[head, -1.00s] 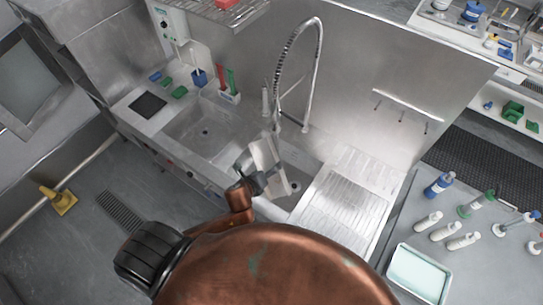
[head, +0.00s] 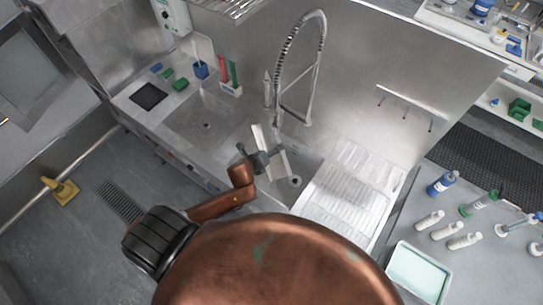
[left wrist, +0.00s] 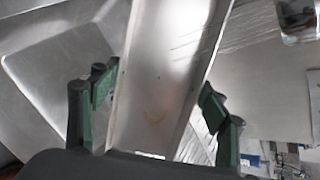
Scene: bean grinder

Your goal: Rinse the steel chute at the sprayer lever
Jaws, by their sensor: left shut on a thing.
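The steel chute (head: 282,163) is a pale metal channel above the right sink basin, just below the sprayer's lower end. My left gripper (head: 262,160) is shut on it. In the left wrist view the chute (left wrist: 165,65) runs between the green-padded fingers of my left gripper (left wrist: 156,100). The sprayer (head: 279,118) hangs from a tall coiled spring hose. Its lever is too small to make out. Whether the chute touches the sprayer, I cannot tell. My right gripper is out of view.
The left sink basin (head: 205,122) is empty. A ribbed drainboard (head: 347,205) lies right of the basins. Bottles (head: 440,184) and a pale tray (head: 418,272) stand on the right counter. A yellow object (head: 62,191) is on the floor at left.

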